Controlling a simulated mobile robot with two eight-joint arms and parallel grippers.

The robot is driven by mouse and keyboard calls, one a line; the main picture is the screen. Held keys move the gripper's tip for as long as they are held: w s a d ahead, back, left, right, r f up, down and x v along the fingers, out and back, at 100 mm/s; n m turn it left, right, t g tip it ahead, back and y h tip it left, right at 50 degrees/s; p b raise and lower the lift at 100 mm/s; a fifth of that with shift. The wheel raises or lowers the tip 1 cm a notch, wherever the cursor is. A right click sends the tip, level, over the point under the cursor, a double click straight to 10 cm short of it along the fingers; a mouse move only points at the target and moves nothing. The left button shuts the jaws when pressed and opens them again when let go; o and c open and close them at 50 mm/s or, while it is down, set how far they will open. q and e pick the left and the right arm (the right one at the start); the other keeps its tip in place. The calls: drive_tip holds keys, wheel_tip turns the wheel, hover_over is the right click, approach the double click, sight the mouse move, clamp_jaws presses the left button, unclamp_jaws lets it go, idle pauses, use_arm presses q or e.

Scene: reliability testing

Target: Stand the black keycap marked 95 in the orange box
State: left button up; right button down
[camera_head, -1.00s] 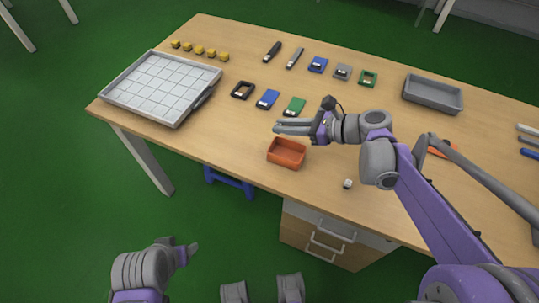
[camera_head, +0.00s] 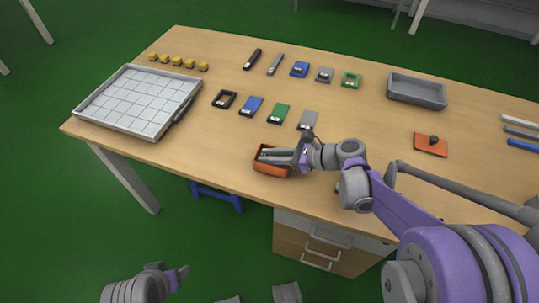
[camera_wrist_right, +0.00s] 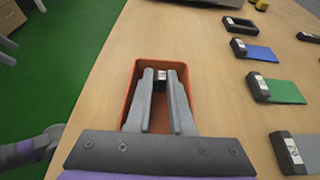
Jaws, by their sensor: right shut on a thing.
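The orange box (camera_head: 268,171) stands near the table's front edge and also shows in the right wrist view (camera_wrist_right: 127,98). My right gripper (camera_head: 262,155) is over the box, with its fingers pointing down into it. In the right wrist view, the fingers (camera_wrist_right: 161,80) are shut on a small black keycap (camera_wrist_right: 160,85) with a pale label, at the box's far end. Its mark is too small to read. I cannot tell whether it touches the box floor. My left gripper (camera_head: 176,274) is low at the left, off the table; its opening is unclear.
Blue (camera_head: 251,106), green (camera_head: 278,113) and grey (camera_head: 308,118) pieces lie behind the box. A white gridded tray (camera_head: 95,117) is at the left. A grey bin (camera_head: 417,91) and an orange plate with a dark knob (camera_head: 423,150) are at the right.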

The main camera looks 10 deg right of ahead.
drive_tip(key=shift+f, duration=0.1)
drive_tip(key=c, duration=1.1)
unclamp_jaws()
drive_tip(key=shift+r, duration=0.25)
drive_tip(key=p+v, duration=0.2)
drive_tip(key=v, duration=1)
